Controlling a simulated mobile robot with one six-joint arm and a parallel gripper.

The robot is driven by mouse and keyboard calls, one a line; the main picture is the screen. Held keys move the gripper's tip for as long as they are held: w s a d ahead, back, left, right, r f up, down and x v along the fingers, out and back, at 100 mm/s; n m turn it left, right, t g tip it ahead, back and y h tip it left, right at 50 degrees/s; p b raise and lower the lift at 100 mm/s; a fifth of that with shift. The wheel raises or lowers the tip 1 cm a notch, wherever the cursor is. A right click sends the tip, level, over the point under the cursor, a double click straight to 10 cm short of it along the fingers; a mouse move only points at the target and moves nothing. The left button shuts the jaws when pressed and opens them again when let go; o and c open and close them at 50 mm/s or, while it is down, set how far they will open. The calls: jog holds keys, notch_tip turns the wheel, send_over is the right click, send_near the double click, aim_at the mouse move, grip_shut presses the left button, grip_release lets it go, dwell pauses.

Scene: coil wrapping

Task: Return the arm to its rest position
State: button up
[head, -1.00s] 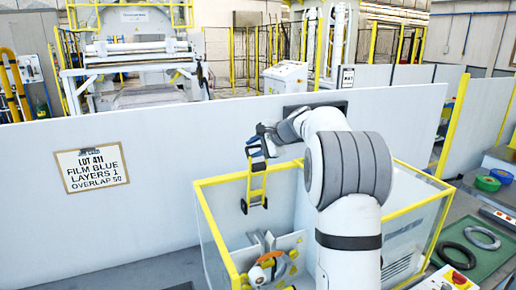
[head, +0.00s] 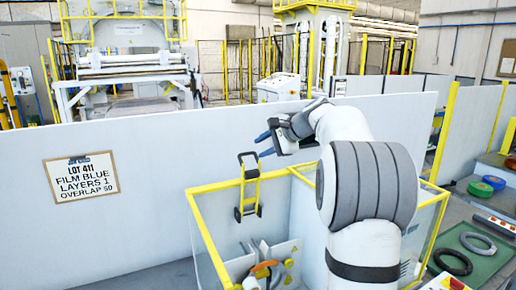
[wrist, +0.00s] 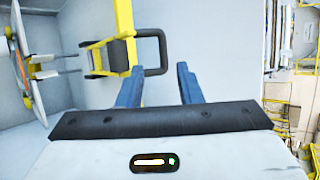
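My gripper (head: 264,145) is up above the yellow-framed enclosure in the head view, its blue fingers pointing left. In the wrist view the two blue fingers (wrist: 158,82) stand apart with nothing between them, so it is open and empty. My white and grey arm is bent over the enclosure's right part. A yellow frame with a black handle (head: 249,172) hangs upright below and left of the fingers, apart from them. It also shows in the wrist view (wrist: 121,20), beyond the fingers and to the left.
The enclosure has a yellow rail (head: 210,187) and clear walls; a device with an orange part (head: 264,268) sits inside. A white partition (head: 150,150) stands behind, with a lot sign (head: 81,177). A green mat (head: 488,238) with dark and grey rings lies at right.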

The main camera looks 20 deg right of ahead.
jog(key=shift+s+a, duration=0.1)
jog(key=s+a+f+n+g+h, duration=0.1)
jog(key=s+a+f+n+g, duration=0.2)
jog(key=s+a, duration=0.5)
jog(key=s+a+f+n+g+h+b, duration=0.1)
jog(key=s+f+n, duration=0.5)
jog(key=s, duration=0.9)
jog(key=s+a+f+n+g+h+b, duration=0.1)
jog(key=s+a+f+n+h+b, duration=0.1)
jog(key=s+f, duration=1)
jog(key=s+a+n+h, duration=0.1)
jog(key=s+n+h, duration=0.1)
jog(key=s+n, duration=0.1)
jog(key=shift+s+n+g, duration=0.3)
jog(key=shift+n, duration=0.1)
jog(key=shift+a+f, duration=0.1)
